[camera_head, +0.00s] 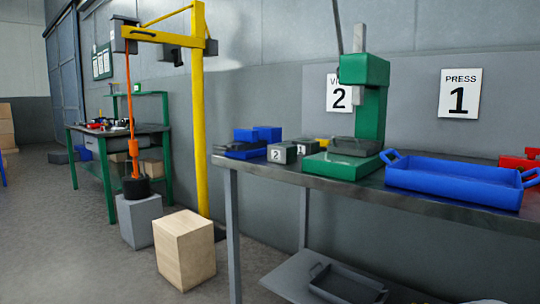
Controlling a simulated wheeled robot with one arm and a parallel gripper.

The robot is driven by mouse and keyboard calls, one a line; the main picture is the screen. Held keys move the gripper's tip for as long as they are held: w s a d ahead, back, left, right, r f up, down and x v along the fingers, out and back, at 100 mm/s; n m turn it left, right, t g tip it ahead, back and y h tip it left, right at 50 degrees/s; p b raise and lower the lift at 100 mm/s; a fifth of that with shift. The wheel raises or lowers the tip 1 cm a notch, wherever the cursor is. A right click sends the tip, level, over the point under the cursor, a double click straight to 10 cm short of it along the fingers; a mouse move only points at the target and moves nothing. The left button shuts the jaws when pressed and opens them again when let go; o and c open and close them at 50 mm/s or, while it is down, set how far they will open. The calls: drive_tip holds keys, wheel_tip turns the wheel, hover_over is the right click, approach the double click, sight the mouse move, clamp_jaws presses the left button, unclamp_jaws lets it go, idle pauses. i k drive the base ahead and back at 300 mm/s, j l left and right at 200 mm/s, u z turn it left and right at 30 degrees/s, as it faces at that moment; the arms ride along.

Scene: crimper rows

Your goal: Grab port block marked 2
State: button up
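The port block marked 2 (281,153) is a small dark grey-green block with a white label on its front. It sits on the left part of the grey workbench (330,186). A similar block marked 1 (304,146) stands just behind it to the right. Blue bins or blocks (257,134) are close behind it to the left. The green press (362,110) stands to its right. My gripper is not in view.
A blue tray (455,183) with handles lies on the bench right of the press. Red items (520,163) sit at the right edge. A wooden crate (185,249) and a yellow hoist post (198,110) stand left of the bench. Grey floor is open at the lower left.

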sight(285, 153)
drive_tip(key=i+l+z, duration=0.1)
drive_tip(key=z, duration=0.3)
drive_tip(key=i+z, duration=0.35)
drive_tip(key=k, duration=0.1)
